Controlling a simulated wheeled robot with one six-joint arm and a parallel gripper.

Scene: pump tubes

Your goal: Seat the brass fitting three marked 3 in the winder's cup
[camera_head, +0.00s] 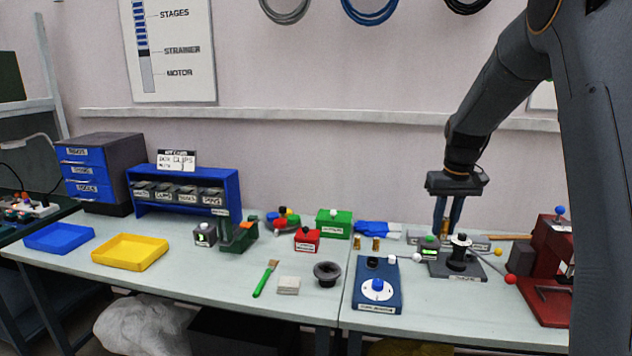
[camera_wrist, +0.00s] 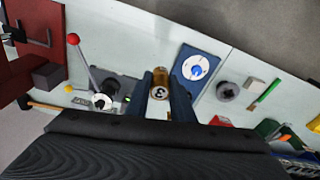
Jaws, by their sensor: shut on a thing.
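My gripper (camera_head: 448,222) points down over the back of the right-hand bench, behind and slightly left of the black post. In the wrist view, its blue fingers (camera_wrist: 168,100) are shut on the brass fitting three (camera_wrist: 160,80), whose dark end face shows a white 3.
Two other brass fittings (camera_head: 376,244) stand left of my gripper. A blue box with a white dial (camera_head: 377,288) is at the front. A red machine (camera_head: 552,262) stands at the right. A small grey box with a green top (camera_head: 430,242) sits close by the post.

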